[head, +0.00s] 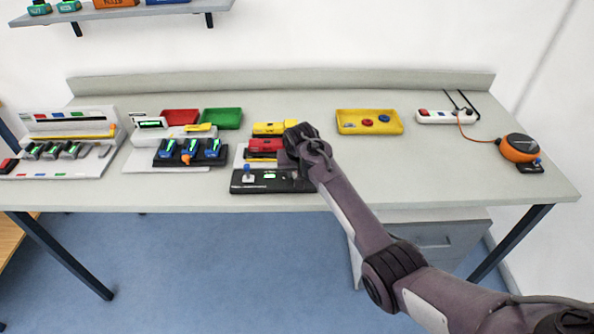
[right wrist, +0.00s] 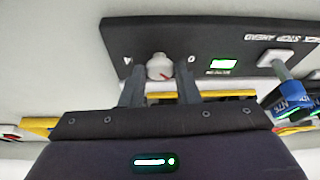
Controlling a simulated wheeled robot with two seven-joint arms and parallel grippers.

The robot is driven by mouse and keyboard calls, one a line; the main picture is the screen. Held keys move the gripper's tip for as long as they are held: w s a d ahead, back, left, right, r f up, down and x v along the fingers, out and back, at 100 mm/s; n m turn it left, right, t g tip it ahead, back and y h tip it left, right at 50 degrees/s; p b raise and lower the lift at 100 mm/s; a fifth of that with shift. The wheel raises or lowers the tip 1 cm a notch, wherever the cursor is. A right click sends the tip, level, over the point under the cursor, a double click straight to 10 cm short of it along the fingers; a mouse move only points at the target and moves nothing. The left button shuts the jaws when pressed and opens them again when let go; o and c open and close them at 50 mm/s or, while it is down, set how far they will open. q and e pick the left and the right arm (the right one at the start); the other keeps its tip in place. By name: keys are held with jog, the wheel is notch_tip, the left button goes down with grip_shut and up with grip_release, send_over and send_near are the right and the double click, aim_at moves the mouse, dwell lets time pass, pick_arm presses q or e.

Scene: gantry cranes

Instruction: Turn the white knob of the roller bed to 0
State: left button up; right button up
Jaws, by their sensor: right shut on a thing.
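The white knob (right wrist: 160,66) shows in the right wrist view on a black control panel (right wrist: 215,35), with a red mark on its lower part. A "0" label is printed to its right and a small triangle to its left. My right gripper (right wrist: 160,88) is shut on the knob, one finger on each side. In the head view my right gripper (head: 298,163) reaches down over the right end of the black panel (head: 262,187) and hides the knob. My left gripper is not in view.
A small green display (right wrist: 223,64) and a blue-tagged part (right wrist: 291,98) sit on the panel beside the knob. Red and yellow parts stand behind it. A yellow tray (head: 370,129), power strip (head: 446,117) and orange reel (head: 519,148) lie right. The table's right front is clear.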

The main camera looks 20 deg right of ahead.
jog(key=shift+c, duration=0.4)
jog(key=shift+r+n+y+p, duration=0.2)
jog(key=shift+n+y+p, duration=0.1)
jog(key=shift+n+p, duration=0.5)
jog(key=shift+d+n+y+p, duration=0.2)
jog(key=shift+n+y+p, duration=0.2)
jog(key=shift+n+p, duration=0.55)
jog(key=shift+f+n+y, duration=0.1)
jog(key=shift+n+y, duration=0.3)
jog(key=shift+n, duration=0.85)
jog(key=shift+d+n+g+y, duration=0.1)
jog(key=shift+n+g+y, duration=0.25)
jog(key=shift+n, duration=0.65)
jog(key=o, duration=1)
jog(key=shift+c, duration=0.2)
